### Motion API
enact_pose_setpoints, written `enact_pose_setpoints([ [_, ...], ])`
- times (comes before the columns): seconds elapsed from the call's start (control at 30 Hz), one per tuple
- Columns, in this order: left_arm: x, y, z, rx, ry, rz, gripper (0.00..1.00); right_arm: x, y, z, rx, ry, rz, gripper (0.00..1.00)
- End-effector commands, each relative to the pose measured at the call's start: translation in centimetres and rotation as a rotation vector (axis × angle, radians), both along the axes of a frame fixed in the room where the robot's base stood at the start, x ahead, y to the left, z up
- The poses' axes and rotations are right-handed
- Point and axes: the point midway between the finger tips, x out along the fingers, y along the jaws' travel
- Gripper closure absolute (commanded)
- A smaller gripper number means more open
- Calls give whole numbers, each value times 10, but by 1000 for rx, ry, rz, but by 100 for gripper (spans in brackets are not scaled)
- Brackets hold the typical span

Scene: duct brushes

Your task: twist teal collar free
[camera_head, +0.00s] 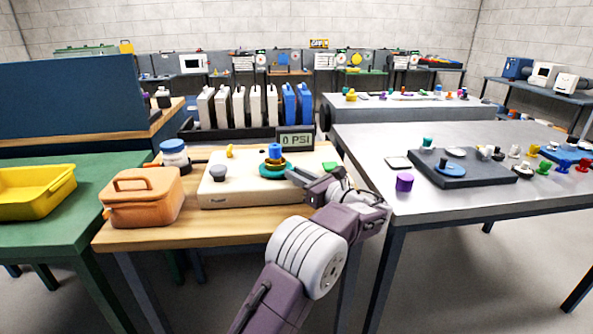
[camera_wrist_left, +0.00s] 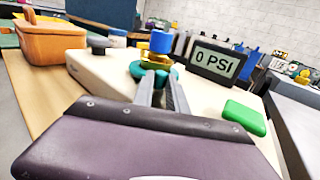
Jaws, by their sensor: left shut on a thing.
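The teal collar (camera_head: 270,171) is a ring around the base of a brass fitting (camera_head: 273,163) with a blue cap (camera_head: 275,150), standing upright on a cream box (camera_head: 232,193). My left gripper (camera_head: 291,174) reaches it from the right and is shut on the collar's edge. In the left wrist view, the fingers (camera_wrist_left: 157,83) run up to the teal collar (camera_wrist_left: 138,70), beneath the brass part and blue cap (camera_wrist_left: 161,42). The fingertips partly hide the collar there. My right gripper is not in view.
A display (camera_head: 295,139) reading 0 PSI stands behind the fitting. A grey knob (camera_head: 218,173) sits on the cream box's left. An orange case (camera_head: 142,197) is farther left. A green block (camera_wrist_left: 244,117) lies right of the fingers. A metal table (camera_head: 440,208) stands to the right.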

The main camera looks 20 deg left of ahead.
Motion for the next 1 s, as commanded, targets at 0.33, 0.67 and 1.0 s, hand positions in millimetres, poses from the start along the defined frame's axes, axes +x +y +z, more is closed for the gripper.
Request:
enact_pose_setpoints([
  [0.33, 0, 1, 0, 2, -1, 1, 60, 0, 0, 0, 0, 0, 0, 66],
  [0.67, -1, -3, 1, 0, 0, -1, 60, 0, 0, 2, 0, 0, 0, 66],
  [1.0, -26, -66, 4, 2, 2, -3, 60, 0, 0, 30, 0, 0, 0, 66],
])
